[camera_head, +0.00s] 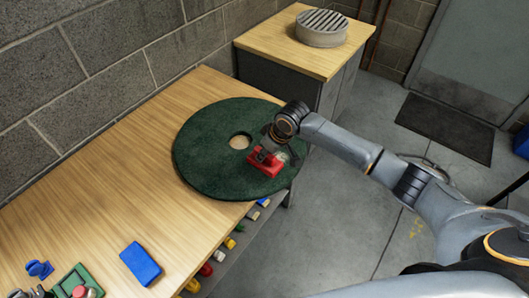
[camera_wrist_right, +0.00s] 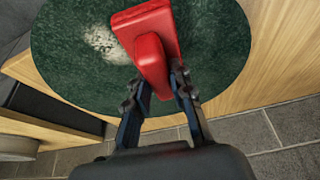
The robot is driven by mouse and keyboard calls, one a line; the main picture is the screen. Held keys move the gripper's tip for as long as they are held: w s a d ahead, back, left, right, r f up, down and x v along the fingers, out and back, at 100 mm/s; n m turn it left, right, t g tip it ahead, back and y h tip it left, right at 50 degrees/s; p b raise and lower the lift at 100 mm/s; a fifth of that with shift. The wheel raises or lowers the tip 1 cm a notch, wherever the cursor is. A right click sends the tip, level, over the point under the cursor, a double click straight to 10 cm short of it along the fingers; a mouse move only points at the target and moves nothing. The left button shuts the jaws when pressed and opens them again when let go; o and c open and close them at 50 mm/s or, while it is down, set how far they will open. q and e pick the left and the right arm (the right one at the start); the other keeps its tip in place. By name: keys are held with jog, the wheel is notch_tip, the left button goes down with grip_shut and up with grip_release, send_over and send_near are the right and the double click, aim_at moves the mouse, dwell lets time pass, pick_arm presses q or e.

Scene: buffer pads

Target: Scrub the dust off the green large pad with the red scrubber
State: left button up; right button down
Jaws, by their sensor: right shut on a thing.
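The green large pad (camera_head: 212,165) is a round dark-green disc with a centre hole, lying flat on the wooden table. It fills the upper part of the right wrist view (camera_wrist_right: 222,60). A pale dust patch (camera_wrist_right: 106,44) shows on it beside the scrubber. My right gripper (camera_head: 268,150) is over the pad's right part, shut on the handle of the red scrubber (camera_head: 264,163). The scrubber also shows in the wrist view (camera_wrist_right: 150,40), between the fingers. It is at the pad's surface; whether it touches is not clear.
A blue block (camera_head: 140,263), a blue knobbed piece (camera_head: 39,269) and a green tray (camera_head: 75,284) lie at the table's near left. Small coloured items sit on a shelf below the front edge. A grey round grate (camera_head: 322,28) stands on a cabinet behind.

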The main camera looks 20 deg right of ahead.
jog(key=shift+r+p, duration=0.95)
jog(key=shift+r, duration=0.25)
